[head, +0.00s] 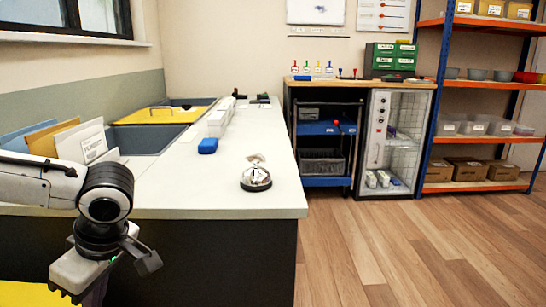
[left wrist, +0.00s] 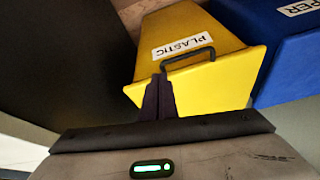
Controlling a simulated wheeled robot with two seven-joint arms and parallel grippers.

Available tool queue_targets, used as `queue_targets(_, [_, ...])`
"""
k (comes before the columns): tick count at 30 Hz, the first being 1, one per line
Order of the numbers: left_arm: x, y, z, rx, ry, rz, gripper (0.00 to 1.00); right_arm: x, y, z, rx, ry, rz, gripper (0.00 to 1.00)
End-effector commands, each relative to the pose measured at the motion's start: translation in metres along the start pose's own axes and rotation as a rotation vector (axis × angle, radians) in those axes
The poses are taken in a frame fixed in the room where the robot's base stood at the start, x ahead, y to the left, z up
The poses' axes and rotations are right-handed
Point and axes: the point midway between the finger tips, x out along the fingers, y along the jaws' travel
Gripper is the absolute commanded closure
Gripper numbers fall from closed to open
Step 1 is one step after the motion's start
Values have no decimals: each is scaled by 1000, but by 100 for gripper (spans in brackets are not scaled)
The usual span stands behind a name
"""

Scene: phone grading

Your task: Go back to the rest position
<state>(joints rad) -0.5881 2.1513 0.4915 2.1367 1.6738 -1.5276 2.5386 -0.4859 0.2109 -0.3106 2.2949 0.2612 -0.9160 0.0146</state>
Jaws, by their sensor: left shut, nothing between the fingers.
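My left arm comes in from the left edge of the head view, beside the near front corner of the white counter (head: 225,190). Its wrist is bent downward, and the gripper hangs low, in front of the dark counter side, near the bottom of the picture. In the left wrist view my left gripper (left wrist: 158,88) has its two dark fingers together, with nothing between them. A yellow bin (left wrist: 215,75) labelled PLASTIC with a dark handle shows beyond the fingertips; I cannot tell the gap. My right gripper is in neither view.
A blue bin (left wrist: 290,55) stands beside the yellow one. A silver bell (head: 256,178) and a blue object (head: 208,146) sit on the counter. Folders (head: 60,138) stand at left. A workbench (head: 318,86) and shelving (head: 485,23) are farther back. Wood floor at right is clear.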

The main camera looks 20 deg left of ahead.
Motion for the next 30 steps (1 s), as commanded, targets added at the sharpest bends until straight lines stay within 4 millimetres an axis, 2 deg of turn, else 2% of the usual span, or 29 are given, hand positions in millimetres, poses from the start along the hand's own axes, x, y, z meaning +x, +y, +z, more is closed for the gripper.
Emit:
queue_targets(1, [1, 6, -12, 39, -69, 27, 100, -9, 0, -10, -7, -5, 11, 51])
queue_targets(6, [40, 20, -25, 235, -213, 162, 100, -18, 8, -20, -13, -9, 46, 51])
queue_targets(10, [68, 22, -22, 392, -275, 289, 100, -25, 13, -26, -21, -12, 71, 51])
queue_targets(14, [91, 18, -6, 544, -300, 412, 100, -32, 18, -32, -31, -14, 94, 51])
queue_targets(20, [108, 9, 34, 752, -289, 589, 100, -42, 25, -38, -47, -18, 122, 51])
queue_targets(24, [111, -14, 79, 935, -250, 716, 100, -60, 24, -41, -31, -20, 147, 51])
queue_targets(26, [107, -27, 103, 1026, -216, 778, 100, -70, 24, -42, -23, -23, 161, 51])
queue_targets(30, [82, -54, 163, 1229, -107, 922, 100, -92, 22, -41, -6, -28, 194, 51])
